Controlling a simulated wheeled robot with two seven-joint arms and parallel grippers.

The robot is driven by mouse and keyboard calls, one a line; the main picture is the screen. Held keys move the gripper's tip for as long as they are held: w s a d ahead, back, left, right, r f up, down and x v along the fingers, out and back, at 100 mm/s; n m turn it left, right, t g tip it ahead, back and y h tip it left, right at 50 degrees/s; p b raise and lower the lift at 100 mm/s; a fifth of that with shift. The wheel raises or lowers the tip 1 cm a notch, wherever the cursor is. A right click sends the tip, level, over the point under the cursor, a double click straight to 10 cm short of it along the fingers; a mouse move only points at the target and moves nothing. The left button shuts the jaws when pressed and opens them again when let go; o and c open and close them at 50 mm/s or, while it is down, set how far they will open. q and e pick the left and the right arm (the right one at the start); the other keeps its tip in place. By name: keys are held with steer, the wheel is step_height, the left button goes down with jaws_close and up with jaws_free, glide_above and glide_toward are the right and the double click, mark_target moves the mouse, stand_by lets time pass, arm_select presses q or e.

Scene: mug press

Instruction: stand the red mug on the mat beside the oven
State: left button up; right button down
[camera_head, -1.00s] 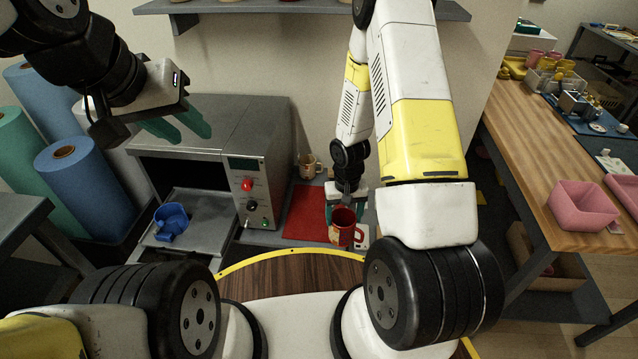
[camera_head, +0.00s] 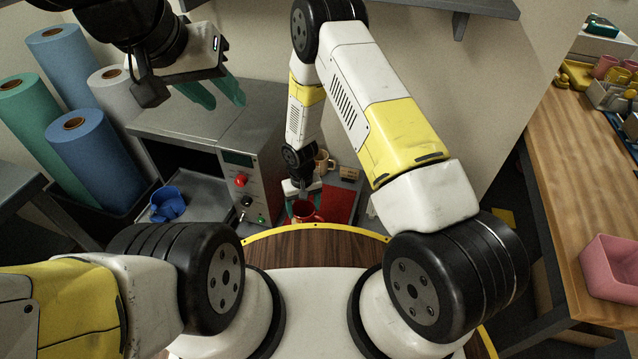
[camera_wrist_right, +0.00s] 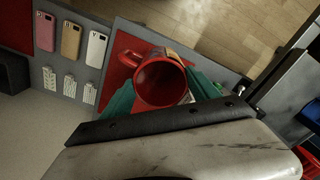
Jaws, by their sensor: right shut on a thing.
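The red mug (camera_head: 305,211) is upright between the green fingers of my right gripper (camera_head: 303,200), which is shut on it. In the right wrist view the mug (camera_wrist_right: 160,83) shows its open top, with a green finger on each side and its handle toward the upper left. The red mat (camera_head: 339,203) lies right of the grey oven (camera_head: 205,115); it also shows behind the mug in the wrist view (camera_wrist_right: 122,62). The mug is at the mat's oven side; its height over the mat cannot be told. My left gripper (camera_head: 214,92) is open and empty above the oven.
A blue mug (camera_head: 167,204) sits on the oven's lowered door. Rolls of material (camera_head: 90,150) stand left. A wooden table (camera_head: 575,170) with a pink bin (camera_head: 612,266) is at right.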

steer(key=s+a+f+n, duration=0.2)
steer(key=a+f, duration=0.2)
steer(key=a, duration=0.4)
steer(key=w+d+f, duration=0.5)
steer(key=w+d, duration=0.5)
steer(key=d, duration=0.2)
steer(key=shift+f, duration=0.15)
steer(key=shift+f, duration=0.1)
steer(key=shift+c, duration=0.9)
jaws_free()
